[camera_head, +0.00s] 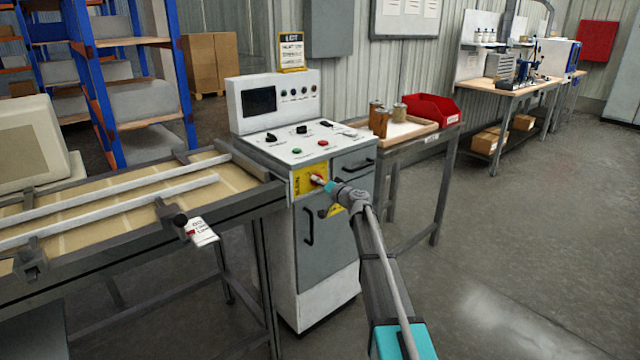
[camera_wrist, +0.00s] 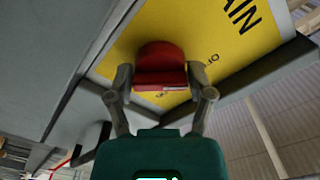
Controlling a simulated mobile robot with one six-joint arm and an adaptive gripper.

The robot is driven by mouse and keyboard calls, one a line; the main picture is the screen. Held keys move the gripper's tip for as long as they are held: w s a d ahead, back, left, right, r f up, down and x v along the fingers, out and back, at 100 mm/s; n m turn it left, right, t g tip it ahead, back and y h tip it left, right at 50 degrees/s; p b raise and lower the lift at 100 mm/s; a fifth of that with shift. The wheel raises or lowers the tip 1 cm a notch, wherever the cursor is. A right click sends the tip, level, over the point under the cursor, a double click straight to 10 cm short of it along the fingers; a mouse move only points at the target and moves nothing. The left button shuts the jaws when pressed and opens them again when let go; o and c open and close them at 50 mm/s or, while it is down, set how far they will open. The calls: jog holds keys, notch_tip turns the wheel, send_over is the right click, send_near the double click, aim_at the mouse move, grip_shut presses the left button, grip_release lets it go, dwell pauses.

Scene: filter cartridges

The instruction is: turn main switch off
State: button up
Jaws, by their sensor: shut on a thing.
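The main switch is a red knob (camera_head: 318,179) on a yellow plate (camera_head: 303,184) on the front of the white and grey control cabinet (camera_head: 326,241). In the wrist view the red knob (camera_wrist: 160,68) sits between the two fingers of my gripper (camera_wrist: 160,92), and the yellow plate (camera_wrist: 212,35) behind it carries partly visible black lettering. My gripper (camera_head: 328,185) is shut on the knob from the front right. The fingers cover the knob's sides, and I cannot tell its exact setting.
A conveyor (camera_head: 120,205) adjoins the cabinet on the left. A side table (camera_head: 398,150) with jars and a red bin (camera_head: 432,109) stands to its right. A black door handle (camera_head: 309,226) sits below the switch. The floor at the right is clear.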

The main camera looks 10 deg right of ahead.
jog(key=o, duration=1.1)
jog(key=shift+s, duration=0.1)
jog(key=v, duration=1.1)
jog(key=shift+s+d, duration=0.2)
jog(key=shift+s, duration=0.15)
